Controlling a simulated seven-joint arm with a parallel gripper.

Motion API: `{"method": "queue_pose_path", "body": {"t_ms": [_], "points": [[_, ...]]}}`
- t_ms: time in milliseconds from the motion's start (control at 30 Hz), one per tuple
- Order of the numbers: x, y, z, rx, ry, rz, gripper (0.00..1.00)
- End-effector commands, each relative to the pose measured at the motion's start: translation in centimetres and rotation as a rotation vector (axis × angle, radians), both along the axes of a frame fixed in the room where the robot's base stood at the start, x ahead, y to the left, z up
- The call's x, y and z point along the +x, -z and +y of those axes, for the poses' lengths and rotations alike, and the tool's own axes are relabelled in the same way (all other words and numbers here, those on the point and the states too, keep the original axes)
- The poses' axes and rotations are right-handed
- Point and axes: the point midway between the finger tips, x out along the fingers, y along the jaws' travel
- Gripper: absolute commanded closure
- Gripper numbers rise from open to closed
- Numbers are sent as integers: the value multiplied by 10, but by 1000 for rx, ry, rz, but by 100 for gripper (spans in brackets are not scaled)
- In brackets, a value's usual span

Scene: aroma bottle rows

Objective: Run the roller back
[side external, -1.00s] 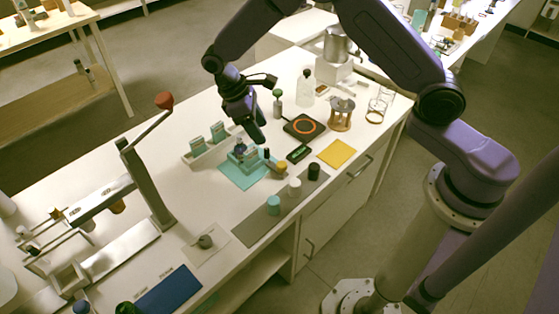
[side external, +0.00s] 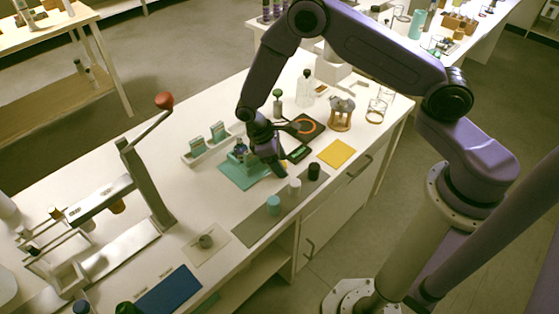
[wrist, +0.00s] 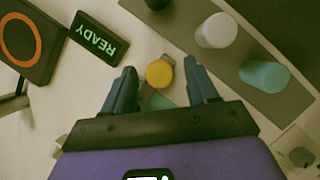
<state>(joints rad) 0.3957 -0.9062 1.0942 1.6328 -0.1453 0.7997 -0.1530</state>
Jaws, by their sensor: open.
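A small round yellow-orange piece, likely the roller (wrist: 159,74), shows in the wrist view on the white tabletop, with a pale strip beside it. My gripper (wrist: 160,68) is open, with one dark finger on each side of this piece and a gap to both. I cannot tell the height of the fingertips over the table. In the side view my gripper (side external: 274,168) points down at the right edge of the teal mat (side external: 235,177) and hides the yellow-orange piece.
A black READY display (wrist: 95,36) and a dark pad with an orange ring (wrist: 33,45) lie close by. A grey strip bears a white cap (wrist: 216,31), a teal cap (wrist: 264,75) and a dark one. A yellow square (side external: 336,153) lies to the right.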

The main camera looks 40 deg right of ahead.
Motion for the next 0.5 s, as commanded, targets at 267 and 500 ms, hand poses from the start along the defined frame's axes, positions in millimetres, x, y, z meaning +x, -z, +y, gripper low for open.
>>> {"method": "queue_pose_path", "body": {"t_ms": [267,500], "points": [[0,0,0,1,0,-1,62],[0,0,0,0,0,0,100]]}}
